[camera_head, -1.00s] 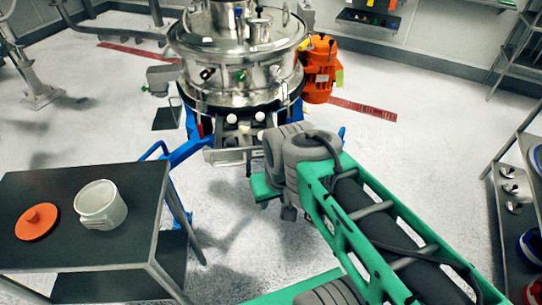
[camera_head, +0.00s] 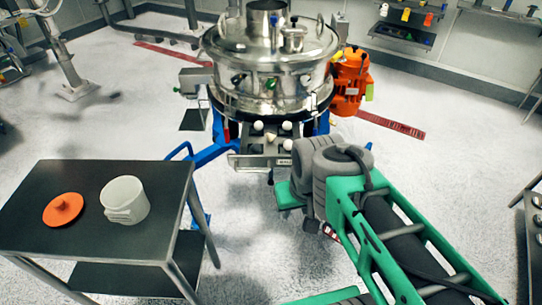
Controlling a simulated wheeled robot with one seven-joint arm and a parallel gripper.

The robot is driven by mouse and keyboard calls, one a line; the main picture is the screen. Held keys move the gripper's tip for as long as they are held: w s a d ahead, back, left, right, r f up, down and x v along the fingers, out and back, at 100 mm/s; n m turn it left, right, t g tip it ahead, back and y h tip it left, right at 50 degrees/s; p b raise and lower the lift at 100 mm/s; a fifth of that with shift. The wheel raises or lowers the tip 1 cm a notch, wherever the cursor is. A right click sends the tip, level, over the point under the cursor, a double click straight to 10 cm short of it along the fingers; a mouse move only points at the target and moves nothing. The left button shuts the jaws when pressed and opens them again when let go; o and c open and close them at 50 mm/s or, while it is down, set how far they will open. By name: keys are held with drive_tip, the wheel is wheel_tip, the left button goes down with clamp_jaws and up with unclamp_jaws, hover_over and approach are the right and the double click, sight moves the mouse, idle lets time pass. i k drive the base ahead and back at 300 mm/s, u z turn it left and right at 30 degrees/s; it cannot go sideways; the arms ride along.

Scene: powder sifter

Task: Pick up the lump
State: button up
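The steel powder sifter (camera_head: 272,62) stands at the back centre on blue legs. At its front a small tray (camera_head: 245,160) holds several white balls (camera_head: 258,126) and a small beige piece (camera_head: 270,138) among them, which may be the lump; it is too small to be sure. My green and grey arm reaches in from the lower right. Its end, my gripper (camera_head: 297,212), hangs in front of and below the tray, apart from it. The fingers are mostly hidden by the wrist, and I cannot tell whether they are open.
A dark table (camera_head: 60,185) at the left holds a white cup (camera_head: 124,200) and an orange lid (camera_head: 63,209). An orange motor (camera_head: 349,80) is fixed to the sifter's right side. Shelves stand at the back right. The floor between table and sifter is clear.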

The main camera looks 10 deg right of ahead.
sight(270, 137)
drive_tip(key=u, duration=3.75)
drive_tip(key=k, duration=1.65)
drive_tip(key=z, duration=0.8)
drive_tip(key=i, duration=0.5)
drive_tip(key=u, duration=0.05)
